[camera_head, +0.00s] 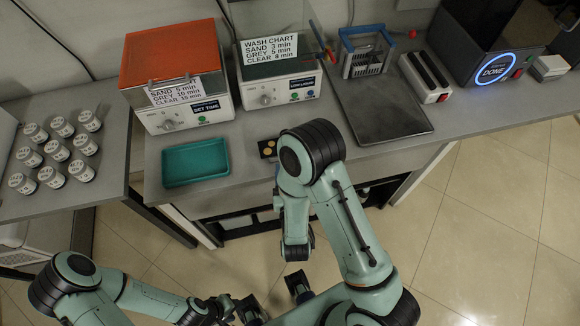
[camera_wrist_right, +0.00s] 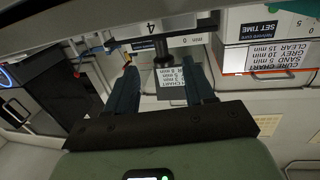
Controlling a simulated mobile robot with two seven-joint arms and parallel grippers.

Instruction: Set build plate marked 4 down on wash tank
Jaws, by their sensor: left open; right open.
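The build plate marked 4 (camera_wrist_right: 150,28) shows close at the top of the right wrist view. Its dark stem (camera_wrist_right: 162,50) reaches between the fingertips of my right gripper (camera_wrist_right: 160,66). The fingers stand open on either side of the stem, with gaps. In the head view I cannot make out the plate or the right gripper; my right arm covers that area. The wash tank (camera_head: 262,94) stands at the back, white with a wash chart and a raised clear lid. I cannot tell what the plate rests on. My left gripper (camera_head: 275,298) is open and empty in front of the bench.
The orange-lidded cure unit (camera_head: 155,65) stands left of the tank. A teal tray (camera_head: 195,162) lies in front. To the right are a blue-handled rack (camera_head: 350,65), a dark flat tray (camera_head: 395,118), a slotted holder (camera_head: 437,96) and the printer (camera_head: 465,40). Several jars (camera_head: 57,150) stand at left.

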